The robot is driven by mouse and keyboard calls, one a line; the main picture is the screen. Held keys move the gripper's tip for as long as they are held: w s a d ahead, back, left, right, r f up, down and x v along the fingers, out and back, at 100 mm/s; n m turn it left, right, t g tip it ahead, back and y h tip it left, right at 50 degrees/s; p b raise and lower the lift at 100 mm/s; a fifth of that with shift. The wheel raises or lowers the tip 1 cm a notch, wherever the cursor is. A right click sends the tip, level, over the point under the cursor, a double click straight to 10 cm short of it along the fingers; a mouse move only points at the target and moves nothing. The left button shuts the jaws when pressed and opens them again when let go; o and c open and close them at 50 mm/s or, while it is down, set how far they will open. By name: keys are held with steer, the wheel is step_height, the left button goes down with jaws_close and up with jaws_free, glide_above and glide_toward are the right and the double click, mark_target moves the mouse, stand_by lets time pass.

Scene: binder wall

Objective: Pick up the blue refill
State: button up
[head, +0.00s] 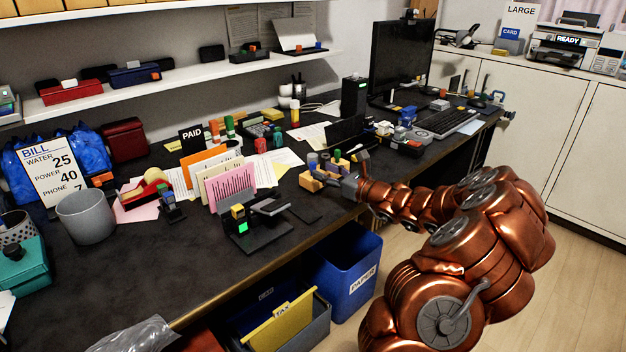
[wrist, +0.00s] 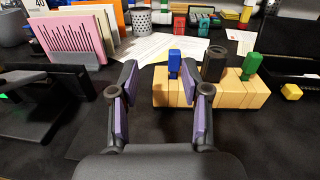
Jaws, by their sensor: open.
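A blue refill (wrist: 174,62) stands upright in a pale wooden block holder (wrist: 230,96) in the wrist view. A dark grey piece (wrist: 214,62) and a green piece (wrist: 251,64) stand in the same holder to its right. My gripper (wrist: 168,82) is open, its two purple-padded fingers apart, with the blue refill in the gap between the fingertips and beyond them. I cannot tell the exact distance. In the head view my gripper (head: 352,186) is beside the wooden holder (head: 318,180) on the dark desk; the refill is too small there to make out surely.
A pink paper sorter (wrist: 72,40) stands at the left in the wrist view, with a black stand (wrist: 45,100) in front of it. A black tray (wrist: 290,62) and a yellow cube (wrist: 291,91) lie at the right. White papers lie behind the holder. The desk's front edge is below my arm.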

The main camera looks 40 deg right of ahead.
mark_target(315, 165)
steer(key=shift+s+d+f+m+h, duration=0.1)
steer(key=shift+d+f+m+h, duration=0.2)
steer(key=shift+d+f, duration=0.35)
steer(key=shift+d, duration=0.25)
steer(key=shift+w+a+r+b, duration=0.1)
steer(key=shift+w+a, duration=0.15)
steer(key=shift+w, duration=1)
steer(key=shift+w+a+r+b, duration=0.15)
steer(key=shift+w+a, duration=0.1)
steer(key=shift+w, duration=1.05)
steer(key=shift+w+a+b, duration=0.1)
steer(key=shift+w+a, duration=0.15)
steer(key=shift+w, duration=1)
steer(key=c, duration=0.9)
